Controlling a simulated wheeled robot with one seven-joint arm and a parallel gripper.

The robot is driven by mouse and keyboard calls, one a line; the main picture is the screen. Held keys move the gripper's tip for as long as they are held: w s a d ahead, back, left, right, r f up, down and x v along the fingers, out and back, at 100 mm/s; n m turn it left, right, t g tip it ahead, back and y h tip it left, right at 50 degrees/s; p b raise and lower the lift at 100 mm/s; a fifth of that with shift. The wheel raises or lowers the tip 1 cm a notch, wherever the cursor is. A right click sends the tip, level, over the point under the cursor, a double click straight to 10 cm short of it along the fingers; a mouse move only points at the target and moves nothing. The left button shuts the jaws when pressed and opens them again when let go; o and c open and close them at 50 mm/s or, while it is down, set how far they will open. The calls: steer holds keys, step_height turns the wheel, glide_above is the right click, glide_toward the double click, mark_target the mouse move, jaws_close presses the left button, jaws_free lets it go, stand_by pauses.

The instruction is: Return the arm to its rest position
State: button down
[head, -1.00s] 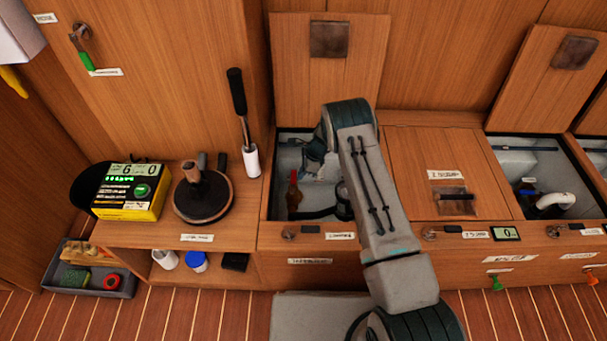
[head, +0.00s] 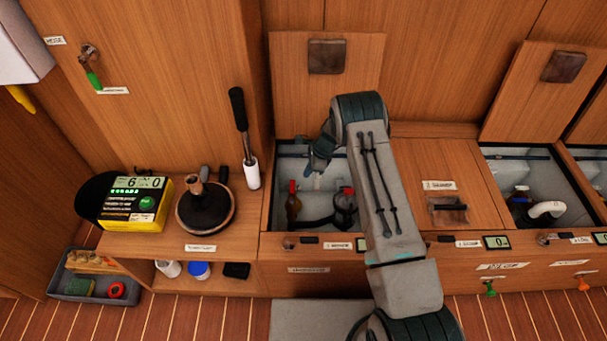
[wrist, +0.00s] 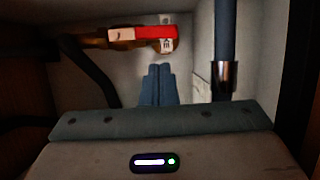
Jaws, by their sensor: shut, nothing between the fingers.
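My arm (head: 385,205) reaches up from the bottom of the head view and bends down at the open left locker (head: 283,228). My gripper (head: 318,162) is over the locker's opening, partly hidden behind the arm. In the wrist view my gripper (wrist: 158,72) has its blue fingers together with nothing between them.
A dark hose (wrist: 88,65) and a blue pipe with a metal collar (wrist: 224,75) flank my gripper. The locker's raised lid (head: 290,90) stands behind it. A closed lid (head: 455,185) lies right of my arm. A yellow meter (head: 135,205) and black-handled tool (head: 242,130) stand left.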

steer(key=s+d+r+n+p, duration=0.25)
steer(key=r+p, duration=0.25)
steer(key=r, duration=1)
steer(key=s+d+r+n+t+h+p, duration=0.1)
steer(key=s+d+r+n+p, duration=0.25)
steer(key=r, duration=1.25)
steer(key=s+d+r+n+p, duration=0.15)
steer(key=s+r+p, duration=0.35)
steer(key=r, duration=1)
steer(key=s+d+r+n+h+p, duration=0.1)
steer(key=s+d+r+n+p, duration=0.1)
steer(key=s+r+p, duration=0.3)
steer(key=s+d+r+n+t+h+p, duration=0.1)
steer(key=s+d+r+n+p, duration=0.2)
steer(key=s+r, duration=0.8)
steer(key=s+d+r+n+t+h+p, duration=0.1)
steer(key=s+d+r+n+p, duration=0.1)
steer(key=s+r+n+p, duration=0.2)
steer(key=s+r+p, duration=0.3)
steer(key=s+r, duration=0.1)
steer(key=s, duration=0.1)
steer(key=shift+s+d+r+n+p, duration=0.3)
steer(key=shift+s+n+p, duration=0.05)
steer(key=shift+s, duration=0.05)
steer(key=shift+s, duration=0.1)
